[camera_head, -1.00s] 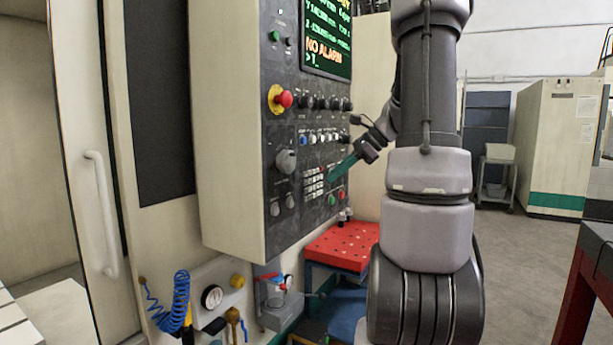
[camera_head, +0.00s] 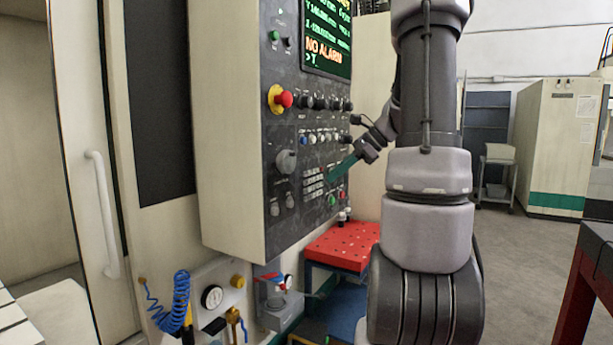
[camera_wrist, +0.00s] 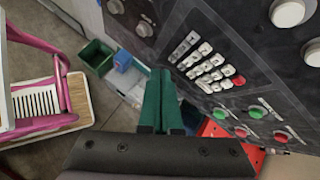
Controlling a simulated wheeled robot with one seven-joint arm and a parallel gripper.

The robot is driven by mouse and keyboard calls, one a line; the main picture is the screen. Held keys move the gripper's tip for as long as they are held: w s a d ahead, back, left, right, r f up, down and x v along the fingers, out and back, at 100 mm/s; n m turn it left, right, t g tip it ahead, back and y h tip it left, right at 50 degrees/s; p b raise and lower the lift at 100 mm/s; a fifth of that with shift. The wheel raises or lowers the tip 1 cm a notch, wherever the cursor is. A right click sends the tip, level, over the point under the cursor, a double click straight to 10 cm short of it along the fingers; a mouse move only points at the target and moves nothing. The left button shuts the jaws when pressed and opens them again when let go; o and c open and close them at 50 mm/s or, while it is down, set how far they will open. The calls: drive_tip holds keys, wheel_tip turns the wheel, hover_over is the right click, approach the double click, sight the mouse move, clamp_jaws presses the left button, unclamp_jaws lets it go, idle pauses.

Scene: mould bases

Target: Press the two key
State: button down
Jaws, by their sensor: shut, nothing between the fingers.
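The number keypad (camera_head: 313,186) is a small block of pale keys low on the dark control panel (camera_head: 300,120). In the wrist view the keypad (camera_wrist: 207,66) shows pale keys and one red key; I cannot read which is the two key. My gripper (camera_head: 329,178) has green fingers, held together and empty, with the tips close to the keypad's right side. In the wrist view my gripper (camera_wrist: 161,76) points up the picture, left of and below the keypad. I cannot tell whether the tips touch the panel.
The screen (camera_head: 328,38) shows "NO ALARM". A red emergency button (camera_head: 284,99), knobs and green and red buttons surround the keypad. A red perforated table (camera_head: 342,246) stands below. A green bin (camera_wrist: 97,57) and a pink-framed cart (camera_wrist: 58,95) show in the wrist view.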

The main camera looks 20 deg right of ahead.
sight(313, 187)
drive_tip(key=d+f, duration=0.5)
drive_tip(key=d, duration=0.1)
drive_tip(key=shift+d, duration=0.15)
drive_tip(key=shift+w, duration=0.1)
drive_tip(key=w+a, duration=0.5)
drive_tip(key=w, duration=0.1)
drive_tip(key=shift+w+a, duration=0.2)
drive_tip(key=shift+w, duration=0.2)
idle(2.0)
drive_tip(key=shift+w+a, duration=0.25)
drive_tip(key=shift+w, duration=0.1)
